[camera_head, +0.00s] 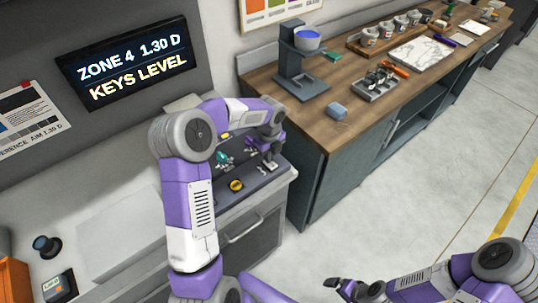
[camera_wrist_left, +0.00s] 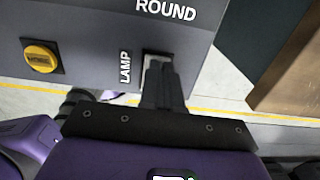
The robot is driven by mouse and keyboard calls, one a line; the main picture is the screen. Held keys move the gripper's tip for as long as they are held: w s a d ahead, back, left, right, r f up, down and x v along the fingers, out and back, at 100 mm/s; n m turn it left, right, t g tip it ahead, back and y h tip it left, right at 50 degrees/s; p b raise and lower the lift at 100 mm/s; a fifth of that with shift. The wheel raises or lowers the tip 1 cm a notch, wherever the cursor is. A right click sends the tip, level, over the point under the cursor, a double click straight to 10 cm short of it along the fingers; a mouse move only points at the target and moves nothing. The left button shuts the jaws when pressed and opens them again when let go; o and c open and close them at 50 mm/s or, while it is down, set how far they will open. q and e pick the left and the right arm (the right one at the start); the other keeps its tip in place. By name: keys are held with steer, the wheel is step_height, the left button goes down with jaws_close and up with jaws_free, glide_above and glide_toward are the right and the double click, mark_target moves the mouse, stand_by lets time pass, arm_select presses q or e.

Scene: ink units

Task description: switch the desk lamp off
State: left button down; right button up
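The lamp switch (camera_wrist_left: 160,56) is a pale plate beside the white LAMP label (camera_wrist_left: 125,67) on a dark grey console panel (camera_wrist_left: 85,28). My left gripper (camera_wrist_left: 162,72) has its dark fingers together, with their tips over the switch plate and hiding most of it; I cannot tell whether they touch it. In the head view my left gripper (camera_head: 269,164) is over the console's right part. No desk lamp can be made out for certain, nor whether it is lit. My right gripper (camera_head: 342,287) is low in the head view, away from the console; its fingers are unclear.
A yellow knob (camera_wrist_left: 40,57) sits left of the switch and also shows in the head view (camera_head: 236,185). A wooden-topped bench (camera_head: 345,103) with a stand (camera_head: 300,70), a tray (camera_head: 376,86) and several cups is to the right. The floor (camera_head: 420,190) is clear.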

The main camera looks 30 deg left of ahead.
arm_select(q)
steer(key=shift+s+d+f, duration=0.3)
steer(key=shift+s+f, duration=0.15)
steer(key=shift+f, duration=0.1)
steer(key=shift+d, duration=0.1)
steer(key=shift+r, duration=0.1)
steer(key=shift+r+p, duration=0.2)
steer(key=shift+p, duration=0.1)
steer(key=r+p, duration=0.2)
steer(key=r, duration=0.1)
steer(key=r+p, duration=0.2)
steer(key=shift+w+a+r, duration=0.15)
steer(key=shift+w+a, duration=0.05)
steer(key=shift+w, duration=0.1)
step_height(320, 180, up, 9)
steer(key=shift+r, duration=0.1)
